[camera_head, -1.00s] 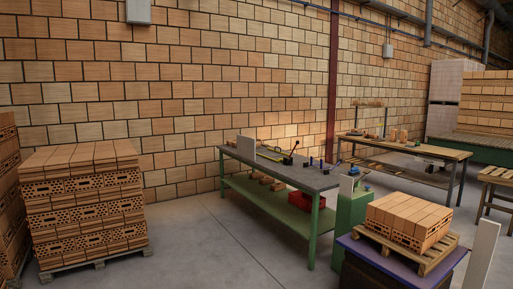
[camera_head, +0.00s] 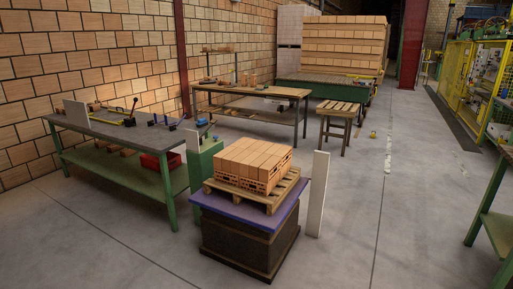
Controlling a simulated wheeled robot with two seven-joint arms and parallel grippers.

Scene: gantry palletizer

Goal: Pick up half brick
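No half brick can be told apart with certainty. Small orange-brown pieces (camera_head: 281,82) stand on the wooden workbench (camera_head: 240,89) at the back, too small to identify. Orange bricks (camera_head: 252,160) form a close-packed block on a small wooden pallet (camera_head: 283,193), on a dark stand with a purple top (camera_head: 240,219), in the near middle. Neither of my grippers is in view.
A grey-topped green bench (camera_head: 103,127) with tools and a red bin (camera_head: 158,162) stands left. A wooden stool (camera_head: 341,108), white upright panel (camera_head: 317,195) and green cabinet (camera_head: 205,160) stand around. Yellow machinery (camera_head: 480,75) is at right. Open floor lies right of centre.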

